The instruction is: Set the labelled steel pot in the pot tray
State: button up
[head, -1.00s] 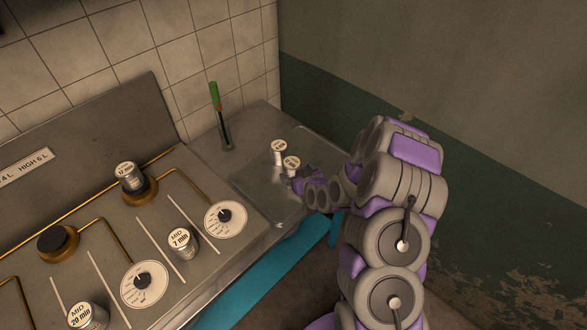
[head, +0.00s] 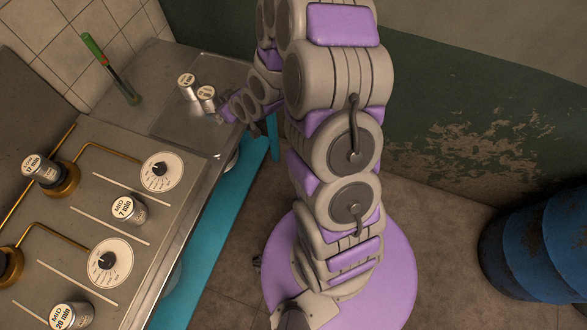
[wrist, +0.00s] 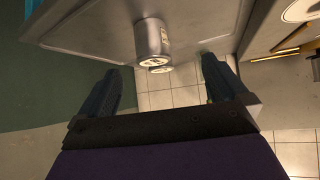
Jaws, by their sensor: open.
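Two small steel pots with pale round labelled tops stand upright, close together, in the shallow steel pot tray (head: 180,132) at the counter's far end: a rear pot (head: 187,86) and a front pot (head: 206,97). Their labels are too small to read surely. My gripper (head: 222,113) is low beside the front pot, partly hidden by my arm. In the wrist view its fingers (wrist: 160,90) are spread and empty. A steel pot (wrist: 150,40) shows beyond and between the fingertips, apart from them, with a second pot's top just below it.
A labelled pot (head: 43,169) sits on a brass burner. The "MID 7 min" pot (head: 128,209) and "MID 20 min" pot (head: 71,317) stand between white lines beside dials. A green-handled tool (head: 108,68) stands behind the tray. Blue barrels (head: 540,245) are at right; floor between is clear.

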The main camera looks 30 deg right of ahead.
jog(key=s+r+m+g+h, duration=0.1)
jog(key=s+r+g, duration=0.2)
jog(key=s+r, duration=0.4)
jog(key=s+r+m+g, duration=0.1)
jog(key=s+r+g, duration=0.3)
jog(key=s, duration=1.4)
jog(key=s+r+m+g+h, duration=0.1)
jog(key=s+r+g, duration=0.3)
jog(key=s+r, duration=0.6)
jog(key=s, duration=0.3)
jog(key=shift+s+a+h, duration=0.2)
jog(key=shift+a+h, duration=0.05)
jog(key=shift+h, duration=0.05)
